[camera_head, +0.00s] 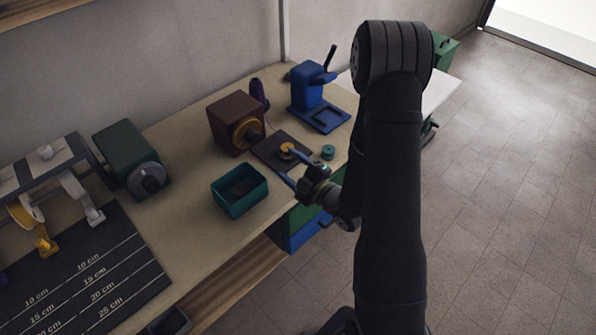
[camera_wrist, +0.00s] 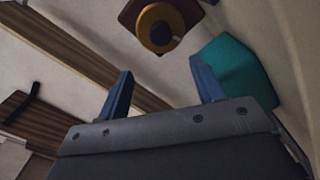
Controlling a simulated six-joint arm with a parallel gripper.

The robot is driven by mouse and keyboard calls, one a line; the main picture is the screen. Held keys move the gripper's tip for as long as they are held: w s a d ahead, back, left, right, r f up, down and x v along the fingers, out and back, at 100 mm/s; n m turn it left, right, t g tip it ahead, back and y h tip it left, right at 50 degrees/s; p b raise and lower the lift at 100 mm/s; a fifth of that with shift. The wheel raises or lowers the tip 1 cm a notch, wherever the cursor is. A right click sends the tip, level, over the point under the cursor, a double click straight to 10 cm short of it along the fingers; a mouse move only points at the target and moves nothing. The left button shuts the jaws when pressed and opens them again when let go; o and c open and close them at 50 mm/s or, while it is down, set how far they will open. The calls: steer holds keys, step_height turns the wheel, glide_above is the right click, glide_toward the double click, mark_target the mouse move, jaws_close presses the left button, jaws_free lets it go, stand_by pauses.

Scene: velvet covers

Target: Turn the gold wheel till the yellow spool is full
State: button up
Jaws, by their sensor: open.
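The gold wheel (camera_head: 248,133) sits on the front of a brown box at the back of the bench. In the wrist view a gold wheel with a dark middle (camera_wrist: 159,25) shows at the top, beyond my fingers. A small yellow round piece (camera_head: 287,147) lies on a dark plate in front of the box. It may be the yellow spool, but I cannot tell how full it is. My gripper (camera_head: 288,164) is open and empty, near the bench's front edge. It also shows open in the wrist view (camera_wrist: 160,85), apart from the wheel.
A teal tray (camera_head: 217,197) stands left of my gripper; a small teal round piece (camera_head: 328,152) lies to its right. A blue press (camera_head: 308,92) and a purple cone (camera_head: 258,91) stand behind. A green box with a grey knob (camera_head: 130,158) and a ribbon rack (camera_head: 48,168) are farther left.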

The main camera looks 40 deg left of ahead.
mark_target(256, 140)
steer(key=shift+d, duration=1.25)
steer(key=n, duration=1.1)
steer(key=shift+s+d+n, duration=0.1)
steer(key=shift+n, duration=0.3)
steer(key=n, duration=0.3)
steer(key=a, duration=1.7)
steer(key=shift+a, duration=0.2)
